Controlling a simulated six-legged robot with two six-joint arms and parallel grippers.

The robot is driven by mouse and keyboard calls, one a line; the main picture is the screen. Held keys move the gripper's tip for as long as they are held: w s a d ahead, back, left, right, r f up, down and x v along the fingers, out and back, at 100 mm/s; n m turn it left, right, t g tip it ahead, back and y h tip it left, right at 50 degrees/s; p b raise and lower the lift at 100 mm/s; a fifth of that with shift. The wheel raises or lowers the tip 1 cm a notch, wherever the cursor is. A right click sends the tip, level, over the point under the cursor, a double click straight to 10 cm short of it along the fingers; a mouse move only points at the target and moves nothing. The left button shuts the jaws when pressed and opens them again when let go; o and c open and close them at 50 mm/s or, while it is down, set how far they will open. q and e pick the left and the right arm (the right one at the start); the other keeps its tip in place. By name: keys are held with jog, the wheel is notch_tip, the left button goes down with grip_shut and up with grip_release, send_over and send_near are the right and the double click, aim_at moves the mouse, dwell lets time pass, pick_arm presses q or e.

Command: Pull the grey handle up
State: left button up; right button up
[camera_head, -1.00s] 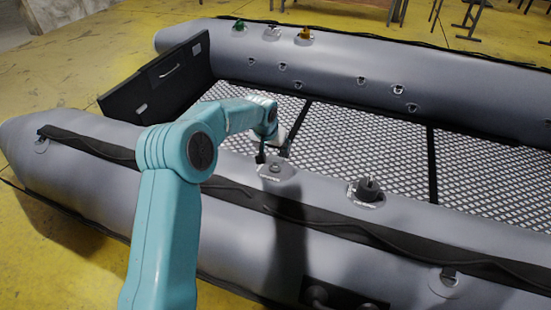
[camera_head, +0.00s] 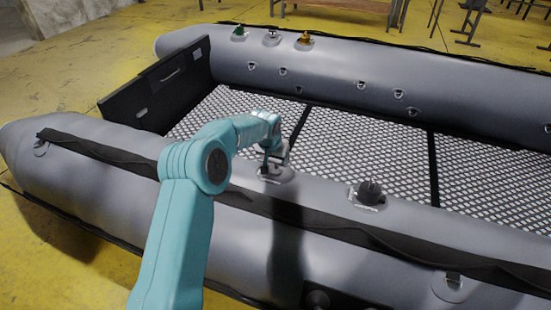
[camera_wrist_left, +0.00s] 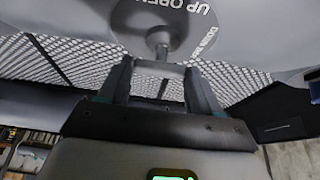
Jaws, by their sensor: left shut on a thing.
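The grey handle (camera_wrist_left: 160,44) stands on a round grey patch (camera_wrist_left: 195,27) on the near tube of the inflatable boat (camera_head: 120,185). The patch bears printed words, upside down in the left wrist view, including "UP OPEN". In the head view my left gripper (camera_head: 271,164) is just above that patch and hides most of the handle. My right gripper is in neither view.
A black valve (camera_head: 369,191) stands on the near tube to the right. Green (camera_head: 240,33), pale grey (camera_head: 272,37) and orange (camera_head: 305,38) fittings sit on the far tube. A black board (camera_head: 155,85) closes the boat's left end. The mesh floor (camera_head: 360,145) is clear.

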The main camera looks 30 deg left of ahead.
aim_at(276, 161)
pick_arm(q)
jog(key=r, duration=0.1)
jog(key=r+p, duration=0.2)
jog(key=shift+w+r, duration=0.15)
jog(key=shift+w, duration=0.15)
jog(key=shift+w+a, duration=0.1)
jog(key=o, duration=1.5)
jog(key=p+v, duration=0.3)
jog(key=v, duration=1.3)
jog(key=shift+s+p, duration=0.25)
jog(key=shift+p, duration=0.1)
jog(key=shift+s, duration=0.1)
